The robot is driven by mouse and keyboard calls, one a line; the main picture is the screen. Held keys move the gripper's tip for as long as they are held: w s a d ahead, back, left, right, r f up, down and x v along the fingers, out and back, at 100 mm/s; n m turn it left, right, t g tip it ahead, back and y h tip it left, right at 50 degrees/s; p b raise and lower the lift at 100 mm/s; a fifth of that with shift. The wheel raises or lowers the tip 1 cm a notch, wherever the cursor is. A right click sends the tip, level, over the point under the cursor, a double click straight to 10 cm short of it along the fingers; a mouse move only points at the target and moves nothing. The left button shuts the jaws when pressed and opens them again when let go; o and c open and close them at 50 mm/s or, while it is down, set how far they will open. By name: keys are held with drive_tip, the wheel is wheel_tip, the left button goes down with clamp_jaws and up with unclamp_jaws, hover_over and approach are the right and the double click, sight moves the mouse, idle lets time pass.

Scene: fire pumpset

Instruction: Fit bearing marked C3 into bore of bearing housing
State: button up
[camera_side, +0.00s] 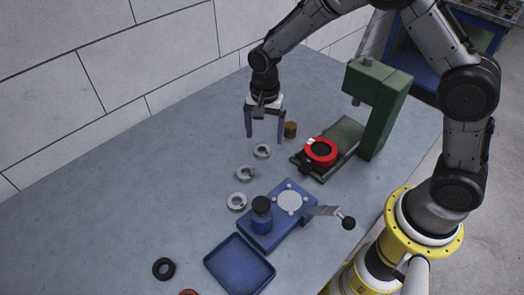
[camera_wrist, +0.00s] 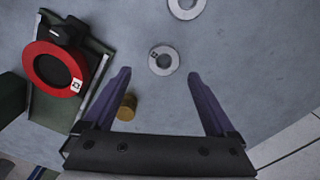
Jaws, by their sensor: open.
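Three grey ring bearings lie flat in a row on the table. The far bearing (camera_side: 258,154) is below my gripper (camera_side: 265,139), and in the wrist view this bearing (camera_wrist: 174,62) shows near the fingertips (camera_wrist: 158,75), with a small dark tag too small to read. The middle bearing (camera_side: 241,175) and near bearing (camera_side: 232,203) lie apart from it. I cannot tell which is marked C3. A red ring-shaped part with a dark centre, apparently the housing (camera_side: 321,163), sits on the green press base; it also shows in the wrist view (camera_wrist: 31,66). My gripper is open, pointing down and empty.
The green press (camera_side: 385,105) stands right of the red part. A brass cylinder (camera_side: 291,130) is close to my right finger. A blue fixture (camera_side: 262,237) with a lever, a blue tray (camera_side: 212,262) and a black ring (camera_side: 157,273) are nearer. The left table area is clear.

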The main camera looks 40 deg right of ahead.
sight(262, 147)
drive_tip(key=shift+w+a+f, duration=0.1)
drive_tip(key=shift+a+f, duration=0.15)
drive_tip(key=shift+f, duration=1.1)
drive_tip(key=shift+a+f, duration=0.2)
drive_tip(key=shift+f, duration=1.15)
drive_tip(key=shift+c, duration=0.3)
clamp_jaws()
